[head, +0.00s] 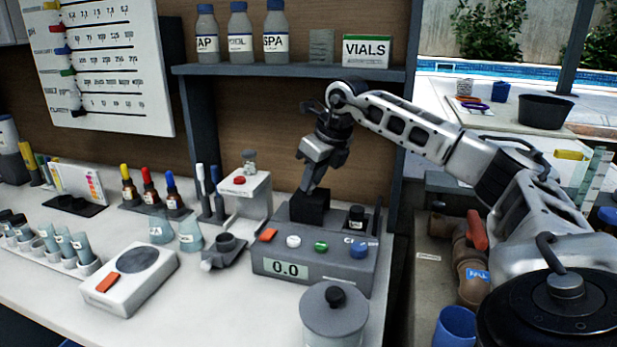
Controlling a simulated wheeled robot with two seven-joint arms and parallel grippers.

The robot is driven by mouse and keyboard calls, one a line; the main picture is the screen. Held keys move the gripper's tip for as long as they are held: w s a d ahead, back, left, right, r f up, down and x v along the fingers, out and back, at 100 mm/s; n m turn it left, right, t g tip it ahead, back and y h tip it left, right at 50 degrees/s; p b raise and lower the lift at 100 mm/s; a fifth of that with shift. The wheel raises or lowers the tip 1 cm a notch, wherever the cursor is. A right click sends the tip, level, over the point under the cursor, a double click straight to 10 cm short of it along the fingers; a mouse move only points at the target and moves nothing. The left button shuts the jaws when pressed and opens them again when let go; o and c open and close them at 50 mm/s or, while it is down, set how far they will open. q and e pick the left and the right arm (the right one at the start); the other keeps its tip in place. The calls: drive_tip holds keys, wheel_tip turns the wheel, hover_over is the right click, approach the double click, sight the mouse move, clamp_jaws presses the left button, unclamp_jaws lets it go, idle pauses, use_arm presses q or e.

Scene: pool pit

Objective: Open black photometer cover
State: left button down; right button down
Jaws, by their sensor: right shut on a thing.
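The grey photometer (262,268) stands on the white counter with a display reading 0.0 and several coloured buttons on its front. Its black cover (311,210) is a dark block at the top rear of the photometer. My right gripper (308,188) comes down from above with its fingertips at the cover's top edge, shut on it. The fingertips partly hide that edge, and I cannot tell whether the cover is lifted at all. My left gripper is not in view.
A grey lidded pot (334,318) stands in front of the photometer. A white stand (246,194) and a small dark grey holder (222,250) are at its left. A shelf (290,70) with bottles hangs above, behind my right gripper. A white scale (130,278) lies front left.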

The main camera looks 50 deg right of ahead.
drive_tip(key=c, duration=1.2)
unclamp_jaws()
drive_tip(key=shift+w, duration=0.1)
drive_tip(key=p+v, duration=0.1)
drive_tip(key=v, duration=1.5)
drive_tip(key=shift+f, duration=0.1)
